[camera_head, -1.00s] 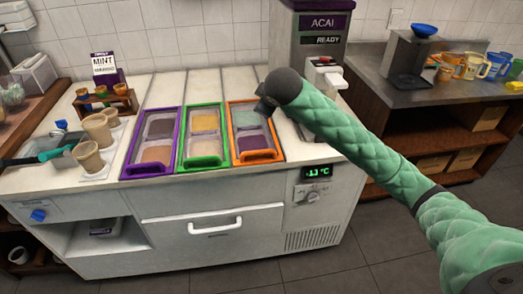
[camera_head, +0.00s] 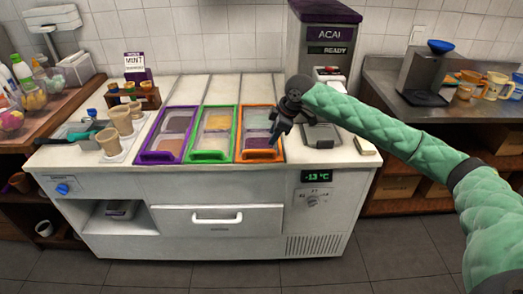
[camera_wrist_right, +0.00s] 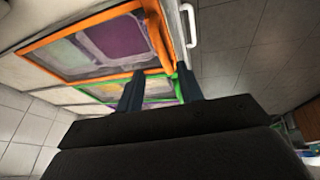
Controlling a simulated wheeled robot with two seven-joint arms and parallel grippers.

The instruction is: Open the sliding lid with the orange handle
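The orange-framed lid (camera_head: 258,107) is the rightmost of three framed lids in the white counter. Its clear panes show tubs beneath, one purple. The thick orange handle (camera_head: 262,156) runs along its front edge. My right gripper (camera_head: 277,142) points down over the lid's front right part, close to the handle. In the right wrist view the two fingers (camera_wrist_right: 158,75) are apart, with one end of the orange handle (camera_wrist_right: 157,35) seen between and beyond their tips. I cannot tell whether they touch it. My left gripper is not in view.
A green-framed lid (camera_head: 211,157) and a purple-framed lid (camera_head: 160,157) lie left of the orange one. The acai machine (camera_head: 323,55) stands behind my right arm. Paper cups (camera_head: 112,142) stand at the left. A white drawer handle (camera_head: 217,218) is below the lids.

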